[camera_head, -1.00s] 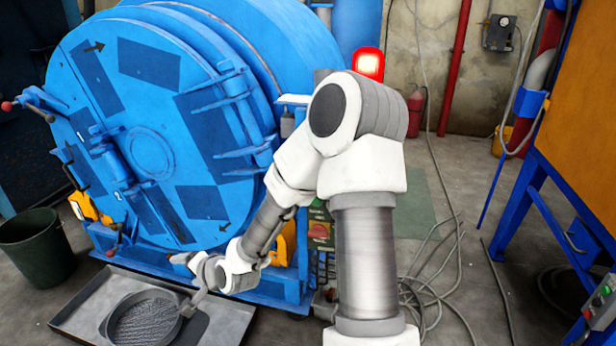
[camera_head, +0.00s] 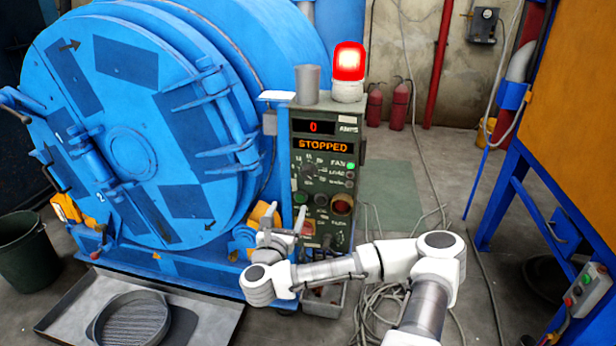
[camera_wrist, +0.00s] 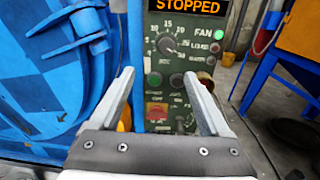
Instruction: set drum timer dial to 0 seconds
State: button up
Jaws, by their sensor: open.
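The timer dial (camera_head: 308,169) is a dark knob with a ring of numbers on the green control panel (camera_head: 343,150). It shows more clearly in the wrist view (camera_wrist: 167,44), with 10, 15 and 20 legible around it. Which number its pointer marks is too small to tell. The panel displays read a red 0 and an orange STOPPED. My gripper (camera_head: 284,222) is open and empty, below the dial in front of the panel's lower half. In the wrist view my two fingers (camera_wrist: 158,80) point at the panel, with the dial beyond and above their gap.
A red switch (camera_wrist: 156,111) and round buttons sit low on the panel. The blue drum (camera_head: 130,150) stands close on the left. A lit red beacon (camera_head: 348,65) and grey cylinder (camera_head: 307,85) top the panel. Cables (camera_head: 385,305) lie on the floor to the right.

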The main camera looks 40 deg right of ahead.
jog(key=b, duration=0.3)
send_near(307, 175)
jog(key=shift+m, duration=0.4)
jog(key=x, duration=0.9)
jog(key=shift+w, duration=0.1)
jog(key=shift+c, duration=0.2)
grip_shut()
